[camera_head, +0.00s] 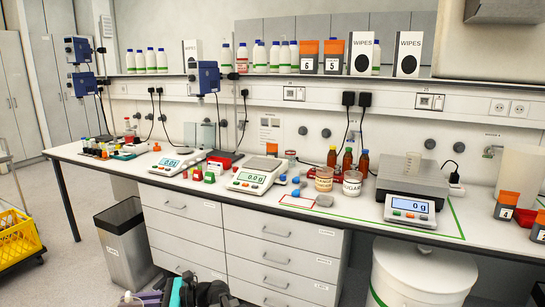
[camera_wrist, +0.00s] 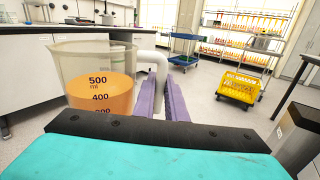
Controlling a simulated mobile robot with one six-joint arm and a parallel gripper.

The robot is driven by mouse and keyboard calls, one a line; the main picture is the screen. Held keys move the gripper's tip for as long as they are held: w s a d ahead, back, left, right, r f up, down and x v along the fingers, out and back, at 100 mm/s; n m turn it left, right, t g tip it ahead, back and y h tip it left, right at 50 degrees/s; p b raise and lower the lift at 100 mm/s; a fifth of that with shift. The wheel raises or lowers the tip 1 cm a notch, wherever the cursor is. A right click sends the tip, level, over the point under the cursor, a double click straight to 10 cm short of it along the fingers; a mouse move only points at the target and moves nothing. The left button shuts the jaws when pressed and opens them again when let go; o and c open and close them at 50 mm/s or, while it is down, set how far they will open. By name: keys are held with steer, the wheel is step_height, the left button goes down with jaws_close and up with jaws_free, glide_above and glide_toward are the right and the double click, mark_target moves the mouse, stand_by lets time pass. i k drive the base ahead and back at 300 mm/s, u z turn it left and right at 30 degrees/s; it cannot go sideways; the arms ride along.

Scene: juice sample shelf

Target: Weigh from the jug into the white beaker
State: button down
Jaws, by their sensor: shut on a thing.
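The jug (camera_wrist: 85,60) is a clear beaker-shaped vessel with a white handle and dark volume marks, partly filled with orange liquid. It stands upright at the left of the wrist view. My gripper (camera_wrist: 162,78) has purple fingers shut on the jug's handle. In the head view my gripper (camera_head: 152,298) shows at the bottom edge, well below and in front of the bench; the jug is hardly visible there. That scale's display reads 0 g.
A smaller balance (camera_head: 256,178) reading 0.0 g stands mid-bench, with another (camera_head: 172,164) to its left. Brown bottles (camera_head: 347,161) and labelled tubs (camera_head: 352,184) stand left of the large scale. A grey bin (camera_head: 124,240) and a white drum (camera_head: 415,277) stand on the floor.

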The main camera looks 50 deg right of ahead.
mark_target(413, 160)
steer(key=k, duration=1.25)
steer(key=z, duration=1.25)
steer(key=i, duration=0.65)
steer(key=u, duration=0.1)
